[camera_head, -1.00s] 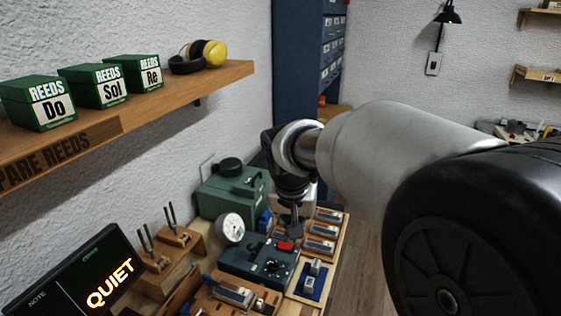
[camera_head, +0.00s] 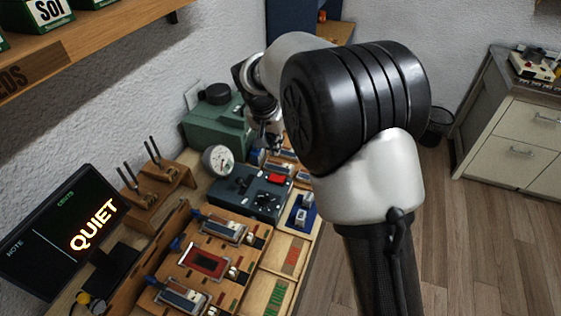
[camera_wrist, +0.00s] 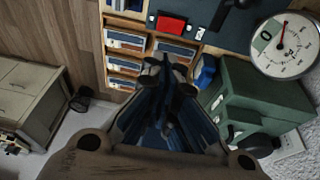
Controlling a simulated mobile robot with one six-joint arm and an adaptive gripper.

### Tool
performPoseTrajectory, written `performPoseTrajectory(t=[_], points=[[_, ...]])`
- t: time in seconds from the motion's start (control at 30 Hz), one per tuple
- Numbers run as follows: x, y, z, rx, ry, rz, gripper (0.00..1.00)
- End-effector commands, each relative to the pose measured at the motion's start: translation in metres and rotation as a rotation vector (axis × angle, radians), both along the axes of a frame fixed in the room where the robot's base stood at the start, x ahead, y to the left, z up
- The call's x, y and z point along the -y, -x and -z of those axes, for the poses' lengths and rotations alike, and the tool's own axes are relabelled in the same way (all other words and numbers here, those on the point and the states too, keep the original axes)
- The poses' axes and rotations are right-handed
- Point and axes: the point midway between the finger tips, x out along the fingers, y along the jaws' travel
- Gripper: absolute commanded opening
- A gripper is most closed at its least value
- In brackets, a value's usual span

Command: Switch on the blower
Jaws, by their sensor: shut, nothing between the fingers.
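A green machine, which looks like the blower (camera_head: 215,130), stands at the back of the bench against the wall; its green casing shows at right in the wrist view (camera_wrist: 255,105). A round white gauge (camera_head: 217,160) sits in front of it and also shows in the wrist view (camera_wrist: 285,48). A dark box (camera_head: 245,197) with a red switch or button (camera_head: 278,178) lies nearer; the red part is at the top of the wrist view (camera_wrist: 171,24). My gripper (camera_head: 276,140) is shut and empty, above the bench right of the green machine. In the wrist view its fingers (camera_wrist: 165,72) point towards wooden trays.
A small blue part (camera_wrist: 205,72) is beside the green casing. A display (camera_head: 70,235) reading QUIET stands at left. A wooden reed jig (camera_head: 205,262) lies in front of the dark box. A shelf (camera_head: 110,35) overhangs the bench.

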Motion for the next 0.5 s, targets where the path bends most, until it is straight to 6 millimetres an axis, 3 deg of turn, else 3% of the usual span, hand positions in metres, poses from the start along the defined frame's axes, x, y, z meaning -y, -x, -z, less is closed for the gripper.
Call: performPoseTrajectory(t=[0.5], points=[[0.015, -0.023, 0.097, -0.003, 0.001, 0.001, 0.00]])
